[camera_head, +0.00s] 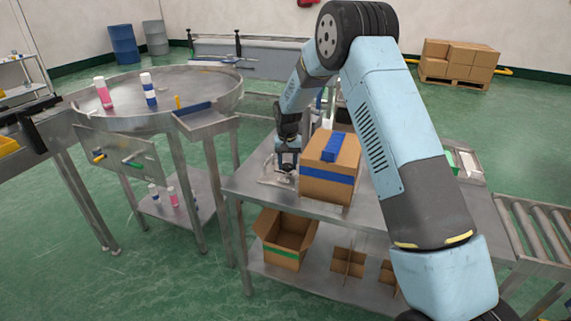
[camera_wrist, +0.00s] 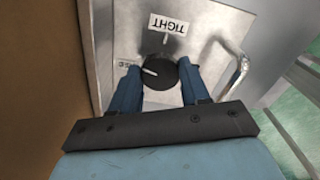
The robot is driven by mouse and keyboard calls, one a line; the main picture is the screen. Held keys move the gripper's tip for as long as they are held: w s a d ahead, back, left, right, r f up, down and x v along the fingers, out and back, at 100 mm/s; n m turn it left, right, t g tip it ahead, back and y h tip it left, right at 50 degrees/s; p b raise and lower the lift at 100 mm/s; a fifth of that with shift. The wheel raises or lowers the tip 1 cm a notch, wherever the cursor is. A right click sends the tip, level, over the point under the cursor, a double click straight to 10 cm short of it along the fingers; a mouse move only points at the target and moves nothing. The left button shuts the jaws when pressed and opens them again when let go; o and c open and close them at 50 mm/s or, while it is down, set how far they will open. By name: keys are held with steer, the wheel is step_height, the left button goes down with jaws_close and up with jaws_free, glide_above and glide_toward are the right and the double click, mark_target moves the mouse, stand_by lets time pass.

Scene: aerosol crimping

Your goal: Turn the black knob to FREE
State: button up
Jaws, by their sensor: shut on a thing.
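The black knob (camera_wrist: 162,73) sits on a pale metal plate (camera_wrist: 205,35) in the wrist view. Its white pointer mark faces left, towards a small label (camera_wrist: 125,64) that is partly hidden by a finger and hard to read. A TIGHT label (camera_wrist: 172,25) shows upside down above the knob. My gripper (camera_wrist: 160,78) has its two blue fingers on either side of the knob and is shut on it. In the head view my gripper (camera_head: 287,163) is low over the metal table, beside the cardboard box; the knob cannot be made out there.
A cardboard box (camera_head: 320,190) with blue tape stands close to the right of my gripper on the table (camera_head: 245,187). A metal handle (camera_wrist: 238,70) rises right of the knob. A round table (camera_head: 190,88) with bottles stands to the left.

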mark_target(288, 166)
steer(key=shift+w+d+r+n, duration=0.1)
steer(key=shift+d+n, duration=0.05)
steer(key=shift+n, duration=0.6)
steer(key=shift+w+d+n, duration=0.1)
steer(key=shift+n, duration=0.65)
steer(key=o, duration=1.1)
steer(key=shift+s+a, duration=0.1)
steer(key=shift+c, duration=0.2)
step_height(288, 166, up, 14)
steer(key=shift+f, duration=0.25)
